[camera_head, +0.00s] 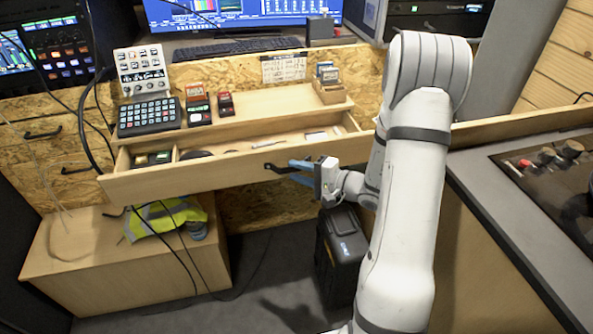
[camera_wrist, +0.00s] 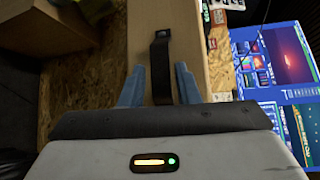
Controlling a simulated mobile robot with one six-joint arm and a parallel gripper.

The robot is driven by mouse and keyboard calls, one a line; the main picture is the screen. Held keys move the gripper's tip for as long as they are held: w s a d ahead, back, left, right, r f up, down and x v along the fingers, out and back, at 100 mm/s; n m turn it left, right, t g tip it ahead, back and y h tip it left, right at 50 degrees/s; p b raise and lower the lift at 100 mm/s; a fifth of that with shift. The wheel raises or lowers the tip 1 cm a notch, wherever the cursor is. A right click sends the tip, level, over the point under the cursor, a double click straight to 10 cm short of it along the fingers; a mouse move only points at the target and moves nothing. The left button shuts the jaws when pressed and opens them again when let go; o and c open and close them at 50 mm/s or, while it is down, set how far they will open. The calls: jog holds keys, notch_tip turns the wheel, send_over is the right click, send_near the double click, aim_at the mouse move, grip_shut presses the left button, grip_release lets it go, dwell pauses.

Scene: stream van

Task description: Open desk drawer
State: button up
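The desk drawer (camera_head: 190,180) is pulled out, with its inside showing in the head view. Small items lie in it, including some in a compartment at its left end. Its dark handle (camera_head: 272,168) is on the front panel. My gripper (camera_head: 298,170), with blue fingers, is at this handle. In the wrist view the handle (camera_wrist: 159,50) runs between the two fingers of my gripper (camera_wrist: 160,70). A gap shows on each side of the handle, so the fingers are open around it and not closed on it.
A wooden desk shelf (camera_head: 260,105) above the drawer carries a keypad (camera_head: 150,116) and small boxes. A low wooden box (camera_head: 120,255) with a yellow vest (camera_head: 160,220) stands below left. A black case (camera_head: 341,255) stands under the drawer. A grey counter (camera_head: 500,210) is at right.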

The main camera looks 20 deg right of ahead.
jog(key=f+v, duration=0.1)
jog(key=v, duration=0.5)
jog(key=shift+s+d+r, duration=0.25)
jog(key=shift+s+r, duration=0.05)
jog(key=shift+r, duration=0.25)
jog(key=s+a+r+n+g+h+p, duration=0.2)
jog(key=s+a+r+n+g+p, duration=0.6)
jog(key=s+a+r+g, duration=0.4)
jog(key=s+d+r+n+t+h+p, duration=0.1)
jog(key=s+d+r+h+p, duration=0.1)
jog(key=r+h, duration=0.3)
jog(key=s+d+r+n+t+h+p, duration=0.1)
jog(key=s+d+r+t+h+p, duration=0.1)
jog(key=r, duration=0.6)
jog(key=shift+s+d+r+h+p, duration=0.2)
jog(key=shift+s+d+h+p, duration=0.6)
jog(key=shift+s+h+p, duration=0.7)
jog(key=shift+s, duration=0.1)
